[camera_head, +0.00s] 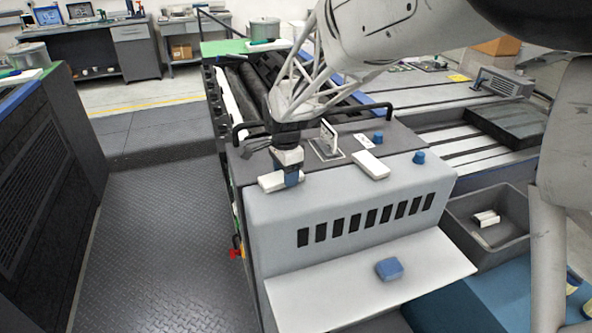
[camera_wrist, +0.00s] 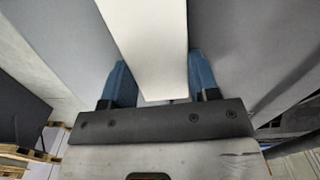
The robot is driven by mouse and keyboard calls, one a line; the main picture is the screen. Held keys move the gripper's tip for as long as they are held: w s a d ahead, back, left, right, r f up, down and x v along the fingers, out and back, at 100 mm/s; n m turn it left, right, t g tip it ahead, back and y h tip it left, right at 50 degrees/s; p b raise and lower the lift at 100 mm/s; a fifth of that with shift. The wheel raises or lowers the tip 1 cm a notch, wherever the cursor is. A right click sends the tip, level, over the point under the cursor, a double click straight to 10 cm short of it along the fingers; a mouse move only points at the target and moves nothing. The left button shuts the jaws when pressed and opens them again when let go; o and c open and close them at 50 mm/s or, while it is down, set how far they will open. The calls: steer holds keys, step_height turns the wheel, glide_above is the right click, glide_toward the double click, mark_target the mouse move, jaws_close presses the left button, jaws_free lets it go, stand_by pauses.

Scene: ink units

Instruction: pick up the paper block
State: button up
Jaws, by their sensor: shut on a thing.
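A white paper block (camera_head: 271,183) is at the left end of the grey machine top (camera_head: 330,200). My gripper (camera_head: 288,178) points down onto it, with a blue finger across its right part. In the wrist view, the white block (camera_wrist: 150,40) runs between the two blue fingers of my gripper (camera_wrist: 160,78), which is shut on it. I cannot tell whether the block touches the machine top or is slightly above it. A second white block (camera_head: 370,165) lies flat on the machine top to the right, apart from my gripper.
A blue block (camera_head: 389,269) lies on the pale lower shelf (camera_head: 330,306). A dark bin (camera_head: 513,205) at the right holds a small white piece (camera_head: 486,218). Black handles (camera_head: 247,127) rise behind.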

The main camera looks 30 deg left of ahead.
steer(key=shift+c, duration=0.6)
steer(key=shift+r, duration=0.15)
steer(key=shift+r, duration=0.5)
steer(key=shift+s+d+r, duration=0.1)
steer(key=shift+s+r, duration=0.05)
steer(key=shift+r, duration=0.45)
steer(key=shift+s+d+r, duration=0.1)
steer(key=shift+r, duration=0.5)
steer(key=s+d+r, duration=0.1)
steer(key=s+d, duration=0.9)
steer(key=s, duration=0.1)
steer(key=shift+s+d+r, duration=0.15)
steer(key=shift+d, duration=0.05)
